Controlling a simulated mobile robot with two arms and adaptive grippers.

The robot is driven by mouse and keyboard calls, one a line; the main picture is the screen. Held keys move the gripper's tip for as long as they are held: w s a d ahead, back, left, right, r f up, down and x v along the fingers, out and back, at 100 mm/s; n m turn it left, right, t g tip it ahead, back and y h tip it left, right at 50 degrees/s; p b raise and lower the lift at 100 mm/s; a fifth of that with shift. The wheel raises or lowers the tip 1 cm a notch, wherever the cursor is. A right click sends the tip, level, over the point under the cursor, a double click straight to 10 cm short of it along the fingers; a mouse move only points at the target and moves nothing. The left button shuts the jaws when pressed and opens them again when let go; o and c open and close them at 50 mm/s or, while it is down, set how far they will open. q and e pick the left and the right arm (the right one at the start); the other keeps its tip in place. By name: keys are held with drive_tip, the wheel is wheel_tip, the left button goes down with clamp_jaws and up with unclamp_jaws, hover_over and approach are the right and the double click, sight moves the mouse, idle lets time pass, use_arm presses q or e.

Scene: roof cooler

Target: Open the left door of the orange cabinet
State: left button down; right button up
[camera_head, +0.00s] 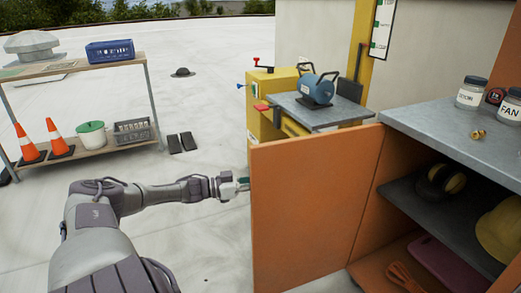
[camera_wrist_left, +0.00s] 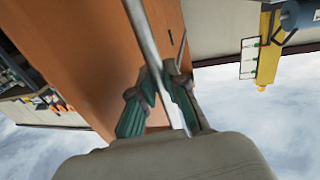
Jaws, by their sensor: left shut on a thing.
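The orange cabinet's left door (camera_head: 305,200) stands swung wide open, and the shelves inside the orange cabinet (camera_head: 367,205) show. My left gripper (camera_head: 240,187) is at the door's free edge. In the left wrist view the fingers of my left gripper (camera_wrist_left: 160,82) are closed around a pale strip (camera_wrist_left: 142,32) beside the orange door (camera_wrist_left: 80,45). I cannot tell if this strip is a handle or the door's edge. My right gripper is not in view.
The cabinet's grey top (camera_head: 425,115) holds jars, and its shelves hold ear muffs (camera_head: 441,181) and a yellow hard hat (camera_head: 502,228). A yellow cart (camera_head: 268,88) with a blue machine (camera_head: 317,88) stands behind the door. A rack (camera_head: 75,66) with cones stands at left. Floor between is mostly clear.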

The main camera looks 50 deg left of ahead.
use_arm(q)
drive_tip(key=c, duration=1.2)
unclamp_jaws()
drive_tip(key=shift+w+d, duration=0.1)
drive_tip(key=shift+w, duration=0.05)
drive_tip(key=v, duration=1.2)
drive_tip(key=shift+f, duration=0.1)
